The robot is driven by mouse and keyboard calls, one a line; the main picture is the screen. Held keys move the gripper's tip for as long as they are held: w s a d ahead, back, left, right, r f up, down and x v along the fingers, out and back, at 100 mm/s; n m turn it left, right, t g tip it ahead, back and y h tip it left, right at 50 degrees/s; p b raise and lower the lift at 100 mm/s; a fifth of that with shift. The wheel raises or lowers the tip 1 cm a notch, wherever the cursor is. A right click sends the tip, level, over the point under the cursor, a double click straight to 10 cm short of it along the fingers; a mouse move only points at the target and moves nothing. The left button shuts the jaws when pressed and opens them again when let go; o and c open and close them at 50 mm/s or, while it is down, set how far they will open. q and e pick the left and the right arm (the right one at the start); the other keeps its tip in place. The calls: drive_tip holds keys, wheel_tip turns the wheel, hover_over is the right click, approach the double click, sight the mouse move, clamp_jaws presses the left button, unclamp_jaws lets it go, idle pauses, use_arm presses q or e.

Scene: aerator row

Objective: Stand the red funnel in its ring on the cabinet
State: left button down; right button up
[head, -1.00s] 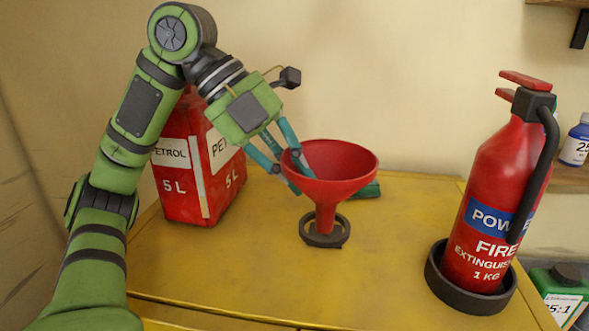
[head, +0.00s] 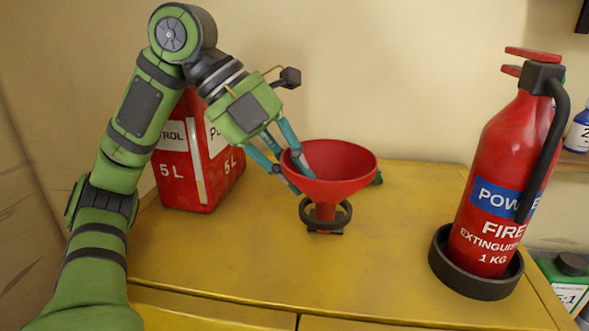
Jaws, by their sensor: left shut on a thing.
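The red funnel (head: 345,185) is upright, wide mouth up, in the middle of the head view. My left gripper (head: 300,182) is shut on the left side of its rim, one finger inside the mouth and one outside. The dark ring (head: 348,217) is on the yellow cabinet (head: 220,255) directly under the funnel. The spout overlaps the ring's opening in the picture and its lower end is partly hidden by the ring's front. I cannot tell how deep it sits. My right gripper is not in view.
A red petrol can (head: 185,185) stands behind my left arm. A red fire extinguisher (head: 500,185) stands in a dark round holder (head: 470,288) at the cabinet's right. A green thing (head: 377,179) is partly hidden behind the funnel. The cabinet top in front of the ring is clear.

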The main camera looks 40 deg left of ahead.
use_arm(q)
drive_tip(key=shift+f+b, duration=0.55)
drive_tip(key=shift+f, duration=0.15)
drive_tip(key=c, duration=1.2)
unclamp_jaws()
drive_tip(key=shift+r, duration=0.1)
drive_tip(key=shift+r+p, duration=4.5)
drive_tip(key=shift+p, duration=0.2)
drive_tip(key=shift+f, duration=0.1)
